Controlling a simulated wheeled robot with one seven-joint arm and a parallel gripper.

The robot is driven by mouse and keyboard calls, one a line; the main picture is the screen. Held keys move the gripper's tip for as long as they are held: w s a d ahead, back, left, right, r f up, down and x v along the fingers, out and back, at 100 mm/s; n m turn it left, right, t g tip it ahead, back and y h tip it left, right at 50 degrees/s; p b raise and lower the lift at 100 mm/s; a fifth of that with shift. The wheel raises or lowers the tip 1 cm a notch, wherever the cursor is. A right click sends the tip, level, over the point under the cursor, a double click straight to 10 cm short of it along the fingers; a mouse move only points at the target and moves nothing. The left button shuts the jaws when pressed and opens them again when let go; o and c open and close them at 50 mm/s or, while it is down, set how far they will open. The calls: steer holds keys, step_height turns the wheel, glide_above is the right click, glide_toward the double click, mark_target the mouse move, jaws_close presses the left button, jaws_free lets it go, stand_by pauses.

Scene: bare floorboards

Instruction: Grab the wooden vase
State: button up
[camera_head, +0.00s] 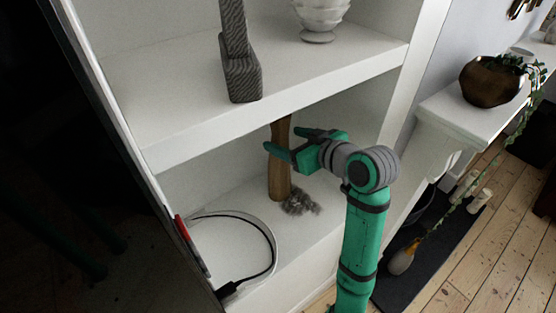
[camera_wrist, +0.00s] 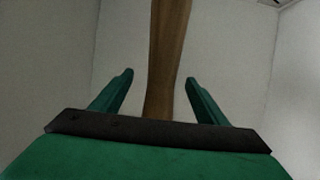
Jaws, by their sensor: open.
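The wooden vase (camera_head: 279,181) is a tall, slim brown piece standing upright on the lower white shelf. Its top is partly hidden by the shelf above. My gripper (camera_head: 283,144) is open at the vase's upper half, reaching in from the right. In the wrist view the vase (camera_wrist: 168,60) rises between the two spread fingers of my gripper (camera_wrist: 160,80), with a gap on each side. The vase's foot is hidden in the wrist view.
A grey fuzzy object (camera_head: 301,203) lies by the vase's foot. A black cable (camera_head: 262,236) curves over the lower shelf at left. The upper shelf (camera_head: 165,105) is close above, holding a grey sculpture (camera_head: 241,75) and a white ribbed vessel (camera_head: 321,18). A plant pot (camera_head: 490,82) stands at right.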

steer(key=shift+x, duration=3.65)
steer(key=shift+a+r, duration=0.1)
jaws_close()
